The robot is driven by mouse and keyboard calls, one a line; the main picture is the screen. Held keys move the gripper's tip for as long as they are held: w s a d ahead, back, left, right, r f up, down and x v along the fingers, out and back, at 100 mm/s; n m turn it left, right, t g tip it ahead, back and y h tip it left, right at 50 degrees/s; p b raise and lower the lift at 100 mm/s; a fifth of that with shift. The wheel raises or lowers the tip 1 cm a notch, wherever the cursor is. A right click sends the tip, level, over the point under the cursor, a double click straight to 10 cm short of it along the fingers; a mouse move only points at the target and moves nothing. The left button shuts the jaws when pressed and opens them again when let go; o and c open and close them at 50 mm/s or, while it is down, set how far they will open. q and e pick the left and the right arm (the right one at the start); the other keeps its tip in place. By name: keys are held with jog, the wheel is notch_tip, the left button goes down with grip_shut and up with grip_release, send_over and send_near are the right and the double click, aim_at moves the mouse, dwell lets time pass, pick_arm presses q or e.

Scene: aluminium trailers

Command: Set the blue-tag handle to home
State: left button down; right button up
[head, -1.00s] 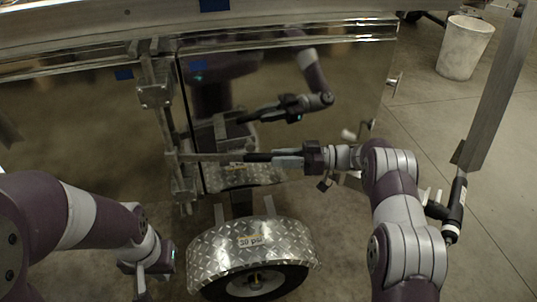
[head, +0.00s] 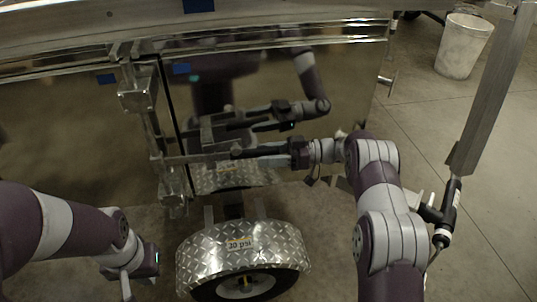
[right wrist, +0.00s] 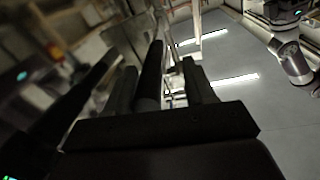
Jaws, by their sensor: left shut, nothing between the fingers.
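The handle is a grey lever (head: 195,158) running level to the right from the vertical latch rod (head: 150,125) on the shiny trailer door. Its far end is a black grip (head: 242,153). My right gripper (head: 262,158) reaches in from the right along this grip. In the right wrist view a dark bar (right wrist: 150,75) stands between my fingers (right wrist: 160,85), with a gap on its right side. A blue tag (head: 198,5) is on the top rail; blue patches also show on the shiny panels. My left gripper (head: 125,285) is low at the left, shut and empty, apart from the trailer.
A wheel under a diamond-plate fender (head: 245,255) marked 30 psi stands below the lever. A slanted metal post (head: 490,90) rises at the right. A white bucket (head: 464,45) stands on the open concrete floor behind it.

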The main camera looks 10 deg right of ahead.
jog(key=shift+d+f, duration=0.1)
jog(key=s+d, duration=0.1)
jog(key=d, duration=1.1)
jog(key=shift+d, duration=0.25)
jog(key=shift+s, duration=0.15)
